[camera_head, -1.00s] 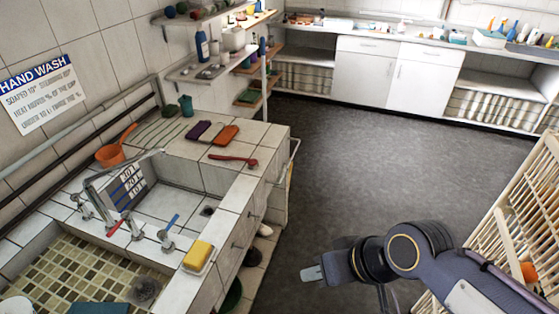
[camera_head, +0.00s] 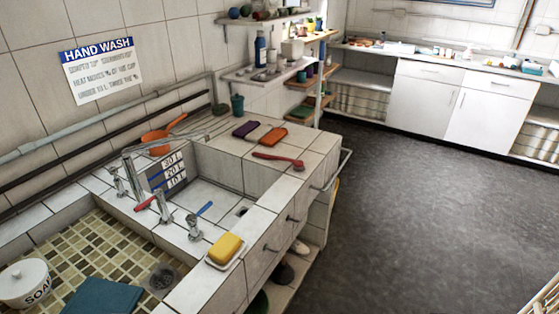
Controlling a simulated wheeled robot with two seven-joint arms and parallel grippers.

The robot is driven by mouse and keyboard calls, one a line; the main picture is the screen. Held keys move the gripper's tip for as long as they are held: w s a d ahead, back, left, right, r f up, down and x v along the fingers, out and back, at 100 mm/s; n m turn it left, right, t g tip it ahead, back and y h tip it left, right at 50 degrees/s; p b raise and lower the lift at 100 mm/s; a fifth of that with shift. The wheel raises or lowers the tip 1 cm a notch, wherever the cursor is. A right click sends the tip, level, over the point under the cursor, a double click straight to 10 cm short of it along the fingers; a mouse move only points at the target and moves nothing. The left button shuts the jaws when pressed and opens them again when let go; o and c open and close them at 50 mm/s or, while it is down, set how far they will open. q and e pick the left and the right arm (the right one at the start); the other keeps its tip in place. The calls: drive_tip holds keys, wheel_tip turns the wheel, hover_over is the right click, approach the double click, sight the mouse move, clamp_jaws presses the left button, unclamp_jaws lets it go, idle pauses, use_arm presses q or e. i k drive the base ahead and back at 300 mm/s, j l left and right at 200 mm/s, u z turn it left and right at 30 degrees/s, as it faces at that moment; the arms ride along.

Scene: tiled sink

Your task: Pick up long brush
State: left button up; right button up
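A red long-handled brush (camera_head: 275,158) lies flat on the white tiled counter (camera_head: 232,152), near its right edge. Its handle points left and its head is at the right end. Nothing covers it. Neither of my grippers is in view, so I cannot see their state or how far they are from the brush.
A purple sponge (camera_head: 246,129) and an orange one (camera_head: 273,136) lie behind the brush. An orange dipper (camera_head: 157,140) stands at the back left. A yellow soap bar (camera_head: 225,247) sits on the sink's front ledge. The dark floor (camera_head: 425,190) to the right is clear.

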sight(299, 164)
drive_tip(key=u, duration=0.55)
drive_tip(key=i+l+u, duration=0.15)
drive_tip(key=u, duration=0.35)
drive_tip(key=i+l+u, duration=0.1)
drive_tip(key=l+u, duration=0.7)
drive_tip(key=u, duration=0.15)
drive_tip(key=l+u, duration=0.15)
drive_tip(key=l, duration=0.7)
drive_tip(key=l+u, duration=0.15)
drive_tip(key=l, duration=0.65)
drive_tip(key=k+l+u, duration=0.15)
drive_tip(key=l, duration=0.7)
